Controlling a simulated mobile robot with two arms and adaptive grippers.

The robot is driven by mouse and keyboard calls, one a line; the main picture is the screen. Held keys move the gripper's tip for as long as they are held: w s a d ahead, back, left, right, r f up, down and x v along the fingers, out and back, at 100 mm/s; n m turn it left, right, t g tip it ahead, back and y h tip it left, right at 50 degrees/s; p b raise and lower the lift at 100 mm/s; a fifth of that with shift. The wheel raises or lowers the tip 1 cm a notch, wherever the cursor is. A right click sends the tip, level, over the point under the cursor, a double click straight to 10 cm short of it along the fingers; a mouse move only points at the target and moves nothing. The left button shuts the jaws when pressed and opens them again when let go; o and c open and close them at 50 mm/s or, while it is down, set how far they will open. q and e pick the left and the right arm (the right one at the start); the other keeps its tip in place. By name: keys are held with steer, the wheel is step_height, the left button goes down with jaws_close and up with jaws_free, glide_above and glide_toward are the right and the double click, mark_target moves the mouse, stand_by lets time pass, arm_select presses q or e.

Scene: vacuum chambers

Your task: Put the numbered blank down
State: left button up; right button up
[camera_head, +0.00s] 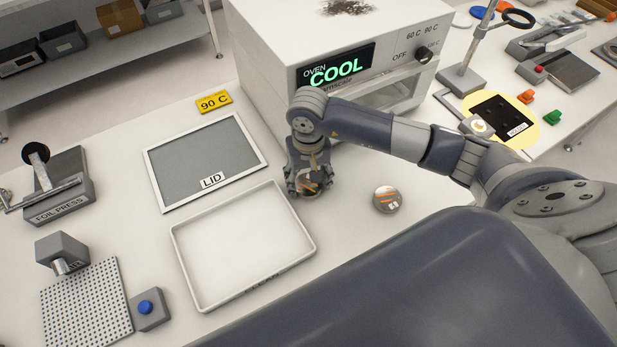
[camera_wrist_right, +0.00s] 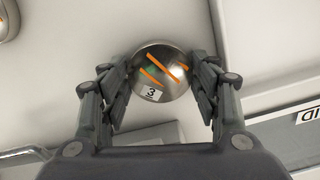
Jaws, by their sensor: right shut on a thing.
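The numbered blank (camera_wrist_right: 160,72) is a shiny round metal piece with orange stripes, a small green mark and a label reading 3. My right gripper (camera_wrist_right: 160,88) has its fingers shut on both sides of it. In the head view my right gripper (camera_head: 310,188) points down just right of the white tray's upper right corner, in front of the oven. There the blank is mostly hidden by the fingers, with only orange bits showing. I cannot tell whether it touches the table. My left gripper is not in view.
A second striped metal blank (camera_head: 388,199) lies on the table to the right. The empty white tray (camera_head: 179,261), the grey lid (camera_head: 205,158) and the foil press (camera_head: 62,190) are left. The oven (camera_head: 270,60) reads COOL, its door closed. Bare table lies between gripper and second blank.

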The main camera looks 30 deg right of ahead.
steer(key=shift+f, duration=0.15)
steer(key=o, duration=1.5)
steer(key=shift+c, duration=0.2)
